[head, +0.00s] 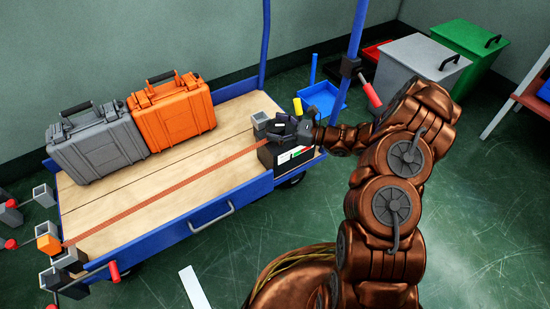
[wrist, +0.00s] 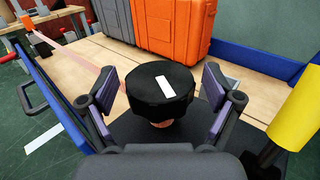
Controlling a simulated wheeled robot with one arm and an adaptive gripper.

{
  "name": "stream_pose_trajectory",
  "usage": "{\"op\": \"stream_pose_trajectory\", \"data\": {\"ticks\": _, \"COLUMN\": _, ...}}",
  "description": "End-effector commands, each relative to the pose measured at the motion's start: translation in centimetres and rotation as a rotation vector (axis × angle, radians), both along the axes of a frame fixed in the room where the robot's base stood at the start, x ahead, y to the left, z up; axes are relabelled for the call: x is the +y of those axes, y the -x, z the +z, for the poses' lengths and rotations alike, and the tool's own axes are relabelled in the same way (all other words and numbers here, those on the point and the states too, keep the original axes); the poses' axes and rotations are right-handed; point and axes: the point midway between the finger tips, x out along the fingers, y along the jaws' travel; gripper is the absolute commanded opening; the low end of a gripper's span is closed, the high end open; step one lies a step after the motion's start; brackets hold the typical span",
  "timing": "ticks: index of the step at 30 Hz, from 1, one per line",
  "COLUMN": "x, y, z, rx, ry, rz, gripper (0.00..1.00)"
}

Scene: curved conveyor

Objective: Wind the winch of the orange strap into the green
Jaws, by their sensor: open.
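The orange strap (head: 165,192) runs flat along the cart deck from the orange block at the near left to the winch (head: 275,155) at the right end. The winch is a dark box with a gauge (head: 295,154) showing white, green and red; its pointer is too small to read. On top is a round black knob with a white mark, clear in the wrist view (wrist: 160,95). My gripper (head: 290,128) is over the winch. In the wrist view its two fingers (wrist: 162,88) are open, one on each side of the knob, with visible gaps.
A grey case (head: 98,145) and an orange case (head: 172,112) stand on the wooden deck (head: 120,205) behind the strap. A yellow handle (wrist: 298,108) rises close to the right of my gripper. Blue cart posts (head: 265,45) stand nearby. Grey and green bins (head: 470,50) are at the back right.

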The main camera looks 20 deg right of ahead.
Motion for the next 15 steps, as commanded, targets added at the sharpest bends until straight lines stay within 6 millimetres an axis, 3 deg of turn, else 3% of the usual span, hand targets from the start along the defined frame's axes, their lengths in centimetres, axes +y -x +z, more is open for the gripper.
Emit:
{"op": "stream_pose_trajectory", "data": {"ticks": 12, "x": 0.0, "y": 0.0, "z": -0.2, "rx": 0.001, "ry": 0.0, "rz": 0.081, "gripper": 0.89}}
{"op": "stream_pose_trajectory", "data": {"ticks": 15, "x": -1.1, "y": 0.5, "z": 0.3, "rx": 0.002, "ry": -0.002, "rz": 0.077, "gripper": 0.89}}
